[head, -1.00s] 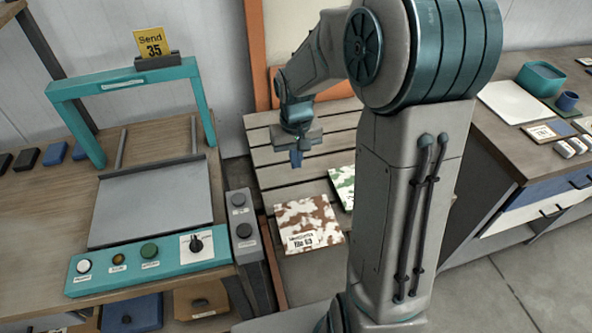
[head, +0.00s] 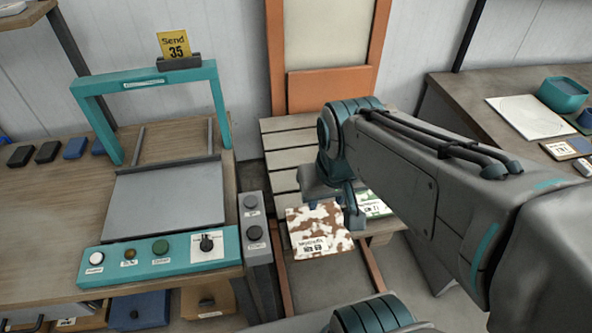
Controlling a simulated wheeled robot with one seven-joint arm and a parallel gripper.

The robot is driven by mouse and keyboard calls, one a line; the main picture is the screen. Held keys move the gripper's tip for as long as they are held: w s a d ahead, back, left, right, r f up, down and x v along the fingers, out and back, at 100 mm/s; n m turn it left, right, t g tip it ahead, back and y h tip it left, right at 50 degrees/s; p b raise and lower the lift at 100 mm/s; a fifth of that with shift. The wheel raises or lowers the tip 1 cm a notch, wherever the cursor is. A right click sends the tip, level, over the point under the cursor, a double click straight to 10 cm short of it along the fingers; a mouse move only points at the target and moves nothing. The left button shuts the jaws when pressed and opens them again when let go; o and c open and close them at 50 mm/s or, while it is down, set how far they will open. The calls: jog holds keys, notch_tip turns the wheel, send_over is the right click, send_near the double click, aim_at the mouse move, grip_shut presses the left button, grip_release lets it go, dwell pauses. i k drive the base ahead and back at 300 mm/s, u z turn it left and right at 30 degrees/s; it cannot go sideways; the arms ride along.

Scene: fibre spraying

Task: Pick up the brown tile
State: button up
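The brown tile (head: 312,233), cream with brown camouflage patches and a printed label, lies flat or nearly so at the front of the slatted bench (head: 290,157). The green-patched tile (head: 372,204) is to its right, partly hidden by my arm. My gripper (head: 353,219) is low at the right edge of the brown tile, with a blue finger pointing down between the two tiles. Only part of the fingers shows, so I cannot tell the gap between them or whether they touch the tile.
A teal-framed press (head: 150,84) with a grey plate and a button panel (head: 160,257) stands on the left table. A grey two-button box (head: 254,229) is just left of the tile. The right-hand counter (head: 456,98) holds a white sheet and a teal bin (head: 563,94).

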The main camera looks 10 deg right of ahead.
aim_at(320, 232)
jog(key=u, duration=1.1)
jog(key=k, duration=0.75)
jog(key=u, duration=0.45)
